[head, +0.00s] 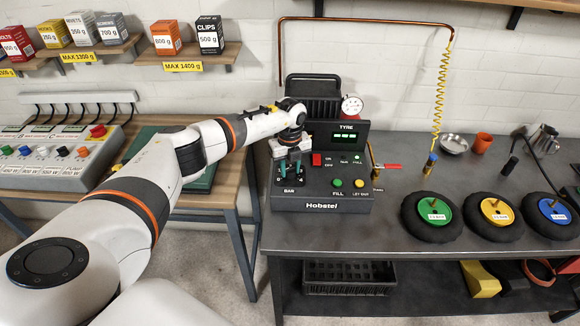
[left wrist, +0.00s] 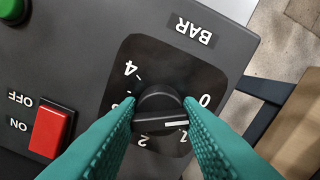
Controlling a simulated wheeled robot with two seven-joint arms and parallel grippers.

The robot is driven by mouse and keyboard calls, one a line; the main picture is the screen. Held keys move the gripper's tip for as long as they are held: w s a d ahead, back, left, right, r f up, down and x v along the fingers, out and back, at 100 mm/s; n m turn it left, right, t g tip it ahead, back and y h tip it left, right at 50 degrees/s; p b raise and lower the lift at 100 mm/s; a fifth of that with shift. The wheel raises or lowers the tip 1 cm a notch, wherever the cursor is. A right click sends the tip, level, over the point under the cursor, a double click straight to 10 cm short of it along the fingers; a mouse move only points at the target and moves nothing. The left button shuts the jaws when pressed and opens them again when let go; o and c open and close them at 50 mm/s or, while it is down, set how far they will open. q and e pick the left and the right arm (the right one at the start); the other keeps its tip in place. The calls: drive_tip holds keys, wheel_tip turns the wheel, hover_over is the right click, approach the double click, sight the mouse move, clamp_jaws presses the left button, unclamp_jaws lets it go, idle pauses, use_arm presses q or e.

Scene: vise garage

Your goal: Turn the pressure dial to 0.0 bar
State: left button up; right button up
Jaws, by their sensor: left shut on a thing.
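The black pressure dial (left wrist: 160,104) sits on the front panel of the Hobstel console (head: 325,192), on a dark scale plate above the word BAR in the head view. My left gripper (head: 290,174) points down over it. In the left wrist view, the two green fingers of my left gripper (left wrist: 163,120) are closed on opposite sides of the knob. The knob's white mark points right, toward the right finger, around the 0 and 1 side of the scale. That finger partly covers this area, so the exact reading cannot be told. My right gripper is out of view.
Beside the dial are a red on/off switch (left wrist: 51,132) and a green FILL button (head: 337,183). A yellow button (head: 359,183) and a red-handled valve (head: 386,167) are further right. Wheels with coloured hubs, one green (head: 434,212), lie on the bench.

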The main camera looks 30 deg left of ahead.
sight(290, 168)
use_arm(q)
drive_tip(key=shift+w+r, duration=0.1)
drive_tip(key=o, duration=1)
drive_tip(key=shift+c, duration=0.2)
wheel_tip(290, 168, up, 12)
drive_tip(key=b, duration=0.2)
drive_tip(key=shift+b, duration=0.4)
